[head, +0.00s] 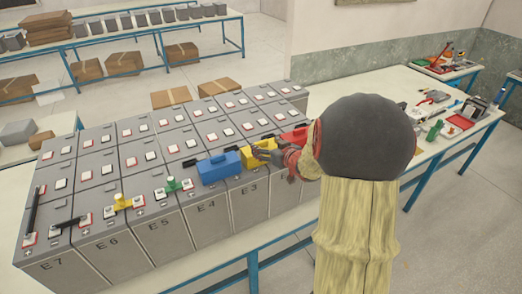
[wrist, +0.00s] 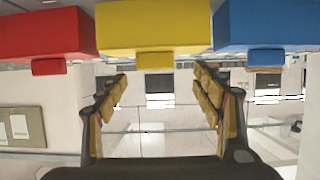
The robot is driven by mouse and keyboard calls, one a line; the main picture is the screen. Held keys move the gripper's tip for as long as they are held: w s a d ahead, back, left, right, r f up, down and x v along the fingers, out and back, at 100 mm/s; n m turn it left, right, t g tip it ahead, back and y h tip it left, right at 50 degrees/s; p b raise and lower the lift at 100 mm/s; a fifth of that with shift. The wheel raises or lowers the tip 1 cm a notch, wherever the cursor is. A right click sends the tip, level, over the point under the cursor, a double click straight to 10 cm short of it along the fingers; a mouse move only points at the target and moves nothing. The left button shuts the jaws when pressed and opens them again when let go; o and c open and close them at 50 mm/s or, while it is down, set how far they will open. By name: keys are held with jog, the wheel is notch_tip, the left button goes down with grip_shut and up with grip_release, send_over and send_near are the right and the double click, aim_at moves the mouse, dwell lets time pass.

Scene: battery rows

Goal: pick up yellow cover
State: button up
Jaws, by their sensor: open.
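The yellow cover (head: 255,163) sits on the battery block between the blue cover (head: 220,169) and the red cover (head: 297,135). My gripper (head: 264,152) is at the yellow cover and hides part of it. In the wrist view, the yellow cover (wrist: 153,27) is at the top centre, with a small tab below it. The open fingers of my gripper (wrist: 160,78) stand left and right of that tab, with nothing visible between them. I cannot tell whether a finger touches the cover.
The red cover (wrist: 45,32) and blue cover (wrist: 262,25) flank the yellow one closely. A bench with tools (head: 430,110) stands right.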

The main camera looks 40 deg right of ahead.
aim_at(262, 142)
jog(key=x, duration=0.4)
jog(key=shift+w+d+f, duration=0.15)
jog(key=shift+w+d, duration=0.05)
jog(key=shift+d, duration=0.25)
jog(key=shift+c, duration=0.2)
jog(key=c, duration=1.1)
jog(key=shift+c, duration=0.6)
